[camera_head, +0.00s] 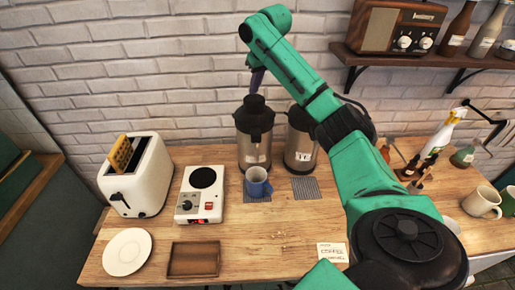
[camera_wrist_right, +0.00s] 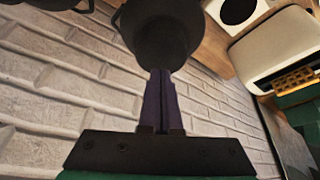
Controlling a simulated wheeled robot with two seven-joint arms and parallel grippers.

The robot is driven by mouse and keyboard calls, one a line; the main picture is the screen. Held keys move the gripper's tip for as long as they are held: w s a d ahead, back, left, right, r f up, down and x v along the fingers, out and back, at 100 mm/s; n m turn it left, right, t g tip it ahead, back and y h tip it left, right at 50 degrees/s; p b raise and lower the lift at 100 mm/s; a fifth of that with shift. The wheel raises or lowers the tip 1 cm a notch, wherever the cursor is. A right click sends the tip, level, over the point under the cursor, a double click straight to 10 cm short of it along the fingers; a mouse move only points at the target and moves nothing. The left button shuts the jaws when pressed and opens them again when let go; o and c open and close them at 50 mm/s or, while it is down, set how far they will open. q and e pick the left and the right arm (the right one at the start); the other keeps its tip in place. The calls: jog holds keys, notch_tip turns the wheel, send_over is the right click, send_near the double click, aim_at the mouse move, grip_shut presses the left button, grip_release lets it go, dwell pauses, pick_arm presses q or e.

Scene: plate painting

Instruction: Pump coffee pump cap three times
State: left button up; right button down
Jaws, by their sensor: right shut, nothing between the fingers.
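Two coffee pump pots stand at the back of the wooden table: the left pot (camera_head: 254,146), with a black pump cap (camera_head: 254,104), and the right pot (camera_head: 300,148), partly hidden behind my right arm. My right gripper (camera_head: 255,80) is over the left pot's cap, with its purple fingers shut and empty, pointing down. In the right wrist view the fingers (camera_wrist_right: 159,80) reach to the black top (camera_wrist_right: 158,30) of a pot; I cannot tell whether they touch it. A blue mug (camera_head: 257,184) stands on a grey mat before the left pot. My left gripper is not in view.
A toaster with bread (camera_head: 139,175), a hot plate (camera_head: 201,195), a white plate (camera_head: 127,252) and a brown tray (camera_head: 194,259) are on the left. Bottles (camera_head: 432,143) and mugs (camera_head: 482,202) are on the right. A shelf (camera_head: 430,58) hangs on the brick wall.

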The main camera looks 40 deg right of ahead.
aim_at(255, 99)
jog(key=shift+f, duration=0.1)
jog(key=shift+f+b, duration=1.4)
jog(key=shift+f, duration=1.15)
jog(key=shift+r, duration=0.15)
notch_tip(255, 99, up, 2)
jog(key=p, duration=0.3)
jog(key=shift+r, duration=1.5)
jog(key=shift+f, duration=0.1)
